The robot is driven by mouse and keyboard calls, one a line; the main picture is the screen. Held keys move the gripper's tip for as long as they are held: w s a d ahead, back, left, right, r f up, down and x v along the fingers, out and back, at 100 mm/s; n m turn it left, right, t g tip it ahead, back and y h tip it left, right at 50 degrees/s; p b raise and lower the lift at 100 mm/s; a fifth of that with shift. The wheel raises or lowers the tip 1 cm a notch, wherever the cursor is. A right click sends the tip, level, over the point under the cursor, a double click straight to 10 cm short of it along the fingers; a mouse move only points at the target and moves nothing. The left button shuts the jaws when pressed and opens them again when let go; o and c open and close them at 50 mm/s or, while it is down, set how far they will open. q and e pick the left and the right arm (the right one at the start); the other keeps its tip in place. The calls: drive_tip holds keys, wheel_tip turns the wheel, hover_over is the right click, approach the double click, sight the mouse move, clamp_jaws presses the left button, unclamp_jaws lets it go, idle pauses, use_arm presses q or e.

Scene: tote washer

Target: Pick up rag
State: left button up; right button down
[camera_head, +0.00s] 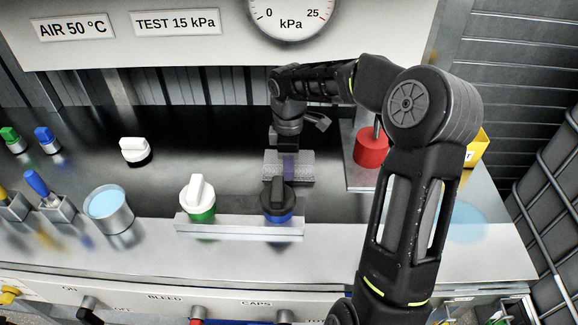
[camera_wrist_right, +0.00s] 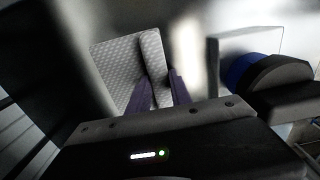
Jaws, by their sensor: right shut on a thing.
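The rag (camera_head: 304,166) is a pale grey quilted cloth on the dark worktop, behind the metal cap rail. In the right wrist view the rag (camera_wrist_right: 121,72) shows a raised fold along its right part. My right gripper (camera_head: 288,163) is over the rag, pointing down. Its purple fingers (camera_wrist_right: 161,92) are shut on the rag at the fold. The cloth seems to lie at or close to the worktop; I cannot tell whether any of it is lifted. My left gripper is not in view.
A metal rail (camera_head: 240,232) just in front holds a white-and-green cap (camera_head: 199,197) and a black-and-blue cap (camera_head: 277,201). A red cylinder (camera_head: 370,148) stands to the right on a metal plate. A blue-topped cup (camera_head: 108,208) stands left.

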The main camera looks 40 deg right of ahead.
idle(0.4)
wheel_tip(320, 180, up, 10)
drive_tip(key=b, duration=0.1)
idle(0.4)
idle(0.4)
drive_tip(key=c, duration=1.8)
unclamp_jaws()
clamp_jaws()
